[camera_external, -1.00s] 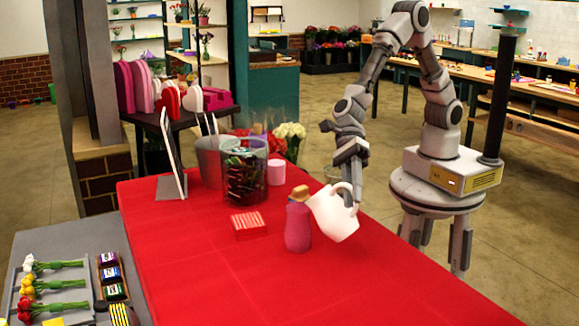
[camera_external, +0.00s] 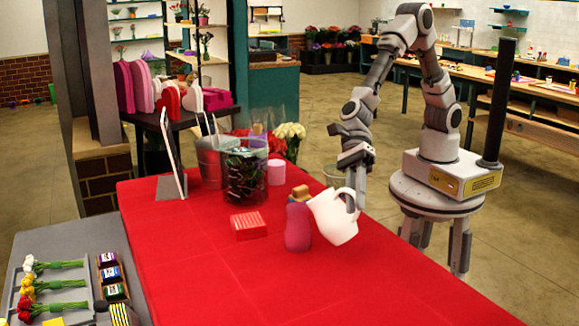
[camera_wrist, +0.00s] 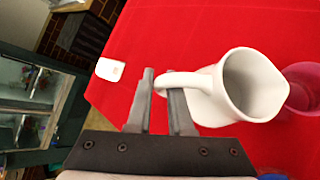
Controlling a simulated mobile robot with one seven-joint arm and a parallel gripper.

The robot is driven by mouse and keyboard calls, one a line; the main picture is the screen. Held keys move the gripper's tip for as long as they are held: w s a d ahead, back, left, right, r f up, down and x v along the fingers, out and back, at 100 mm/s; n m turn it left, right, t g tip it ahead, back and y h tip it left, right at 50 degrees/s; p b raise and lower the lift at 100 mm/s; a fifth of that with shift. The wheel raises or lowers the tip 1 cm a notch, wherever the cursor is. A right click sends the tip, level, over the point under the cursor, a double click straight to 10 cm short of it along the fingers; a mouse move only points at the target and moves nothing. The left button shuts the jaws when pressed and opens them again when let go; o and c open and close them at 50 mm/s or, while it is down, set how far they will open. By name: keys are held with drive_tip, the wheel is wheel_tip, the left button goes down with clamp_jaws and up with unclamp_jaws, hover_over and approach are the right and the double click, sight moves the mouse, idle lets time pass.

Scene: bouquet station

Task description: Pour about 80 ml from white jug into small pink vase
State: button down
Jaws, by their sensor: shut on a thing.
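The white jug (camera_external: 335,219) is in the air above the red table, tilted left, its lip close to the upper right of a dark pink vase (camera_external: 298,228). My gripper (camera_external: 353,192) is shut on the jug's handle. In the wrist view my gripper (camera_wrist: 161,84) has its fingers at the handle of the jug (camera_wrist: 205,105). The jug's mouth faces the camera there; I cannot make out the liquid level or a stream. A pink vessel's rim (camera_wrist: 303,84), partly cut off by the frame, shows just right of the jug. The vase stands upright.
A red striped box (camera_external: 249,225) lies left of the vase, and a tan object (camera_external: 300,192) shows behind it. A pale pink cup (camera_external: 276,172), a dark glass container (camera_external: 244,178) and a metal bucket (camera_external: 209,160) stand farther back. The front of the red table (camera_external: 230,290) is clear.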

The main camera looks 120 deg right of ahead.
drive_tip(key=shift+s+a+f+n+t+h+b, duration=0.35)
drive_tip(key=shift+s+a+f+n+h+b, duration=0.15)
drive_tip(key=shift+a+f+h+b, duration=0.7)
drive_tip(key=shift+s+a+f+n+t+h+b, duration=0.45)
drive_tip(key=shift+a+f+n+h+b, duration=0.3)
drive_tip(key=shift+f+b, duration=0.85)
drive_tip(key=shift+s+a+f+n+t+h+b, duration=0.3)
drive_tip(key=shift+s+a+f+n+h+b, duration=0.15)
drive_tip(key=shift+a+f+h+b, duration=0.75)
drive_tip(key=shift+d+f+y, duration=0.15)
drive_tip(key=shift+y, duration=0.1)
